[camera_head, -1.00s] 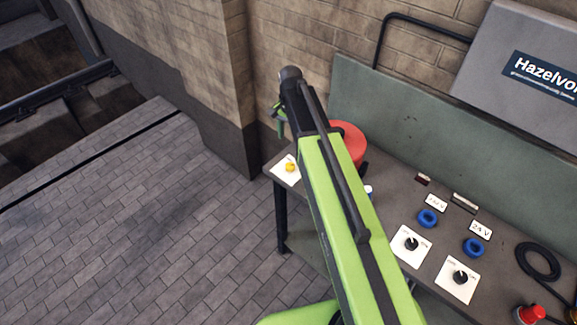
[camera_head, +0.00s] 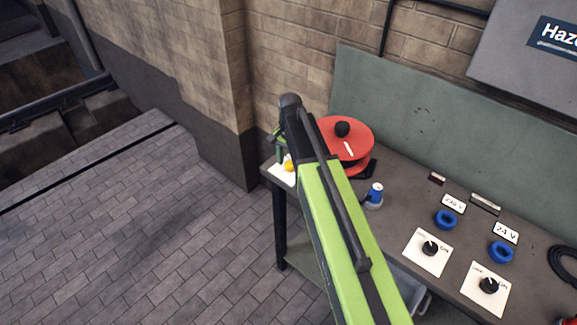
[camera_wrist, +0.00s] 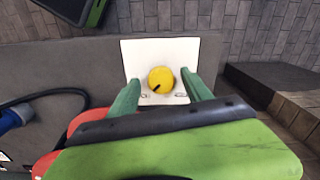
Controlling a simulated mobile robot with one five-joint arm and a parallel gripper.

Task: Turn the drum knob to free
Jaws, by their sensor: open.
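A yellow knob (camera_wrist: 161,79) with a dark pointer mark stands on a white plate (camera_wrist: 136,50). The mark points toward the lower left of the wrist view. Small labels beside the knob are too small to read. My gripper (camera_wrist: 160,83) is open, with one green finger on each side of the knob and no clear contact. In the head view the knob (camera_head: 289,163) shows at the bench's left end, partly covered by my gripper (camera_head: 280,142). A red drum (camera_head: 358,132) with a black knob on top stands to its right.
The bench (camera_head: 395,190) also carries a blue plug (camera_head: 375,193), blue sockets (camera_head: 445,219), black dials on white plates (camera_head: 430,248) and a black cable (camera_head: 565,262). A brick wall (camera_head: 285,60) rises behind. Paved floor (camera_head: 150,240) lies open at left.

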